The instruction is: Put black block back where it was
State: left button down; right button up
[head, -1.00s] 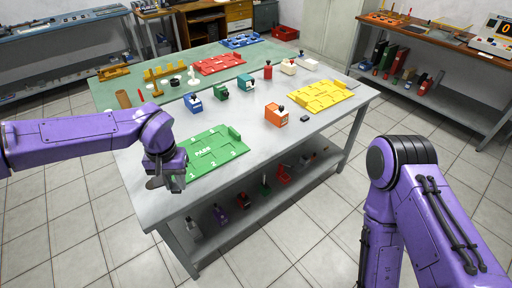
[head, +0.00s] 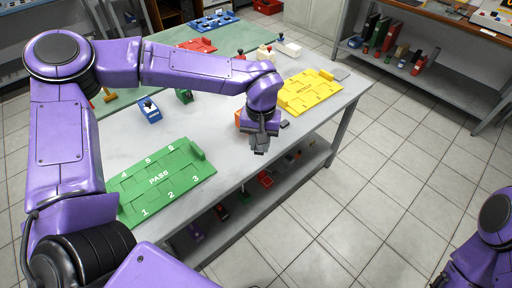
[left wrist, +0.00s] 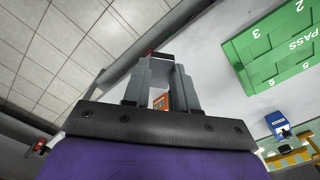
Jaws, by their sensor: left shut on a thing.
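My left gripper (head: 260,149) is above the table's front edge, in front of an orange block (head: 239,119) that it partly hides. It is shut on a small dark grey block (left wrist: 160,70), which shows between the fingertips in the left wrist view and is mostly hidden by the fingers. My right gripper is out of view; only my right arm shows at the lower right.
The green PASS tray (head: 160,180) lies at the front left of the table. The grey tabletop (head: 222,150) is bare between the green tray and the gripper. A lower shelf holds several small things.

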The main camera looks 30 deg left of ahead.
pick_arm(q)
jog(key=s+a+n+b, duration=0.1)
jog(key=s+n+b, duration=0.15)
jog(key=n, duration=0.85)
jog(key=n+b, duration=0.4)
jog(key=n, duration=2.7)
send_over(234, 158)
notch_tip(234, 158, down, 12)
jog(key=shift+w+f, duration=0.1)
notch_tip(234, 158, down, 3)
jog(key=shift+r+p, duration=0.15)
jog(key=shift+p, duration=0.15)
jog(key=shift+w+f, duration=0.1)
jog(key=shift+f, duration=0.25)
jog(key=c, duration=0.9)
grip_release()
